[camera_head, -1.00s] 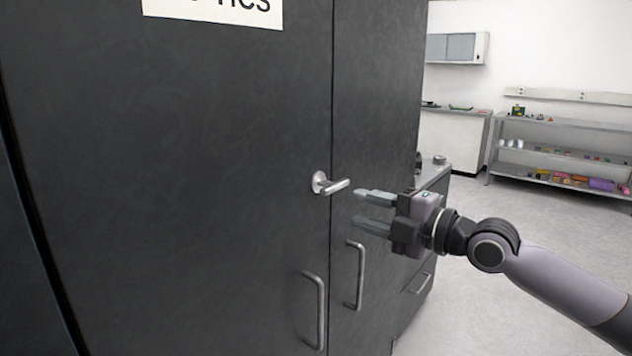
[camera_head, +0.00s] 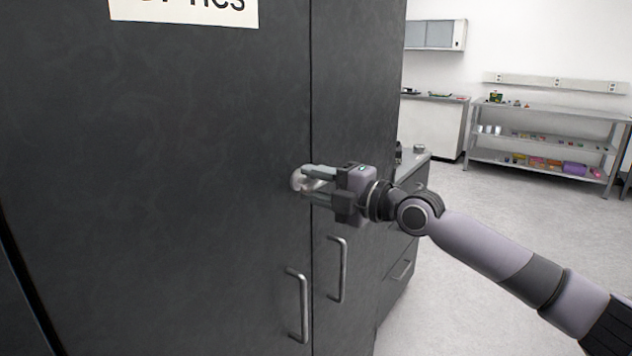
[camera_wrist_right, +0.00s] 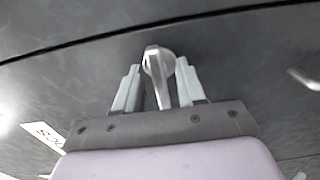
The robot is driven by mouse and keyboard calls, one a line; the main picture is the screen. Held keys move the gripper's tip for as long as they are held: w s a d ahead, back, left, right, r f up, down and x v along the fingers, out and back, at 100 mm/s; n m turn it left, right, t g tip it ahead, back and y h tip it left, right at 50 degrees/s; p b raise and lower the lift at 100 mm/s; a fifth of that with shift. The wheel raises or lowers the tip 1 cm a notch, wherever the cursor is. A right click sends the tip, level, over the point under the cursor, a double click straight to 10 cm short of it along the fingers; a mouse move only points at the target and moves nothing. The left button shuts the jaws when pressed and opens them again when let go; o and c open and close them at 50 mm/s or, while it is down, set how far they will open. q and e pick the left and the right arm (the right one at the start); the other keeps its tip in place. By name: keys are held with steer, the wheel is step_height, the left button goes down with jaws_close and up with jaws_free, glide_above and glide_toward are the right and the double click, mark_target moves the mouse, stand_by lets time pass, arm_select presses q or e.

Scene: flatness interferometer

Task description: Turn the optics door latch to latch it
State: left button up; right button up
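The optics door latch (camera_head: 297,180) is a small silver lever on a round base, on the dark cabinet door (camera_head: 180,190) near the seam. My right gripper (camera_head: 312,183) is at the latch, one finger above and one below its lever. In the right wrist view, the latch lever (camera_wrist_right: 157,75) lies between the two fingers of my right gripper (camera_wrist_right: 156,86), with gaps on both sides, so the gripper is open around it. The gripper hides part of the lever in the head view. My left gripper is not in view.
Two vertical bar handles, a left one (camera_head: 299,305) and a right one (camera_head: 339,270), are below the latch. A white label (camera_head: 185,10) is on the door above. A counter and a metal shelf (camera_head: 540,145) stand at the back right, with clear floor before them.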

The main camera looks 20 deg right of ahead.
jaws_close()
